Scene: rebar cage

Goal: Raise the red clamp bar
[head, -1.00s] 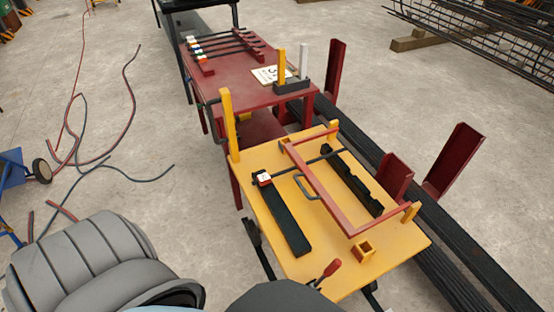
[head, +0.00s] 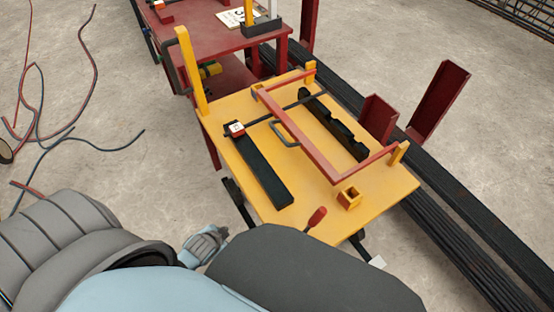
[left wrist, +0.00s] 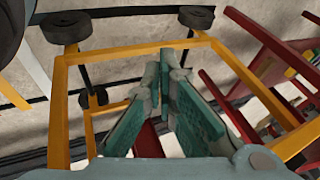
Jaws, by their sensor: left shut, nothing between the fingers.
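The red clamp bar (head: 312,154) is a red U-shaped frame on the yellow table (head: 245,115) in the head view. It lies low across the table top, its two arms reaching yellow posts (head: 398,153) on the far right side. A dark grey loop handle (head: 283,137) is on its near side. My left gripper (head: 207,244) is low, in front of the table's near left corner, well apart from the bar. Its teal fingers (left wrist: 172,75) are shut and empty in the left wrist view. My right gripper is out of view.
A black block (head: 262,172) with a white-and-red piece at its far end, a notched black rail (head: 335,127), a yellow socket (head: 349,197) and a red-handled lever (head: 316,218) are on the table. A yellow post (head: 190,72) stands at its left corner. Red channels (head: 440,100) stand at right.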

